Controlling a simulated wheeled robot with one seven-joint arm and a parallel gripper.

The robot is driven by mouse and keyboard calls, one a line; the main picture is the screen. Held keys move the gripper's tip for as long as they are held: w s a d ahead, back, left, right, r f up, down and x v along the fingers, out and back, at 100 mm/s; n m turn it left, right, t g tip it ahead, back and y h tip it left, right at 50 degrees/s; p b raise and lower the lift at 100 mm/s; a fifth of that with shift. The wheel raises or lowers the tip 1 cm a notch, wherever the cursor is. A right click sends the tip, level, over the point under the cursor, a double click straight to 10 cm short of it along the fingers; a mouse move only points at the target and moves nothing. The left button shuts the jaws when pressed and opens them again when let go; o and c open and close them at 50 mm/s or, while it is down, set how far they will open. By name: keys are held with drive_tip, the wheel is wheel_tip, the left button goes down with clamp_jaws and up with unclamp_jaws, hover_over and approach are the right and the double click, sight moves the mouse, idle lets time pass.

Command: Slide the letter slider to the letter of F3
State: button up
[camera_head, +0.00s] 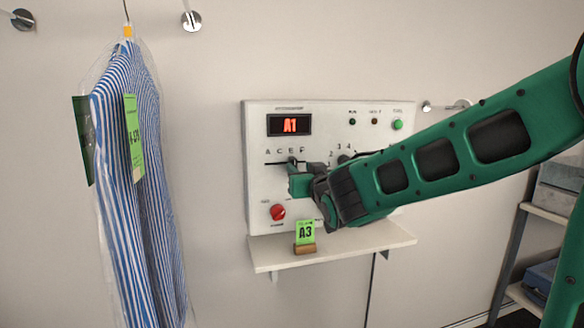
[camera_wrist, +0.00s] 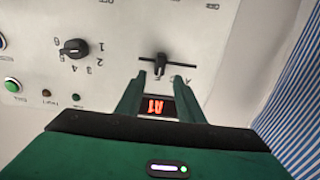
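The letters A, C, E, F stand above a horizontal slot. The dark letter slider (camera_wrist: 160,63) sits near the middle of its slot in the wrist view; its exact letter is hard to tell. My gripper (camera_wrist: 160,77) is open and empty, its two fingers on either side of the line to the slider, tips just short of it or beside it; contact cannot be told. In the head view my gripper (camera_head: 295,175) is at the slot and partly hides the slider.
A number dial (camera_wrist: 74,47) lies beside the slot. A red knob (camera_head: 278,212) is lower left on the panel, a green button (camera_head: 397,124) upper right. A bagged striped shirt (camera_head: 140,190) hangs left.

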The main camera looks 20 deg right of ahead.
sight(295, 163)
drive_tip(key=w, duration=0.6)
drive_tip(key=shift+w, duration=0.25)
drive_tip(key=shift+d, duration=0.1)
clamp_jaws()
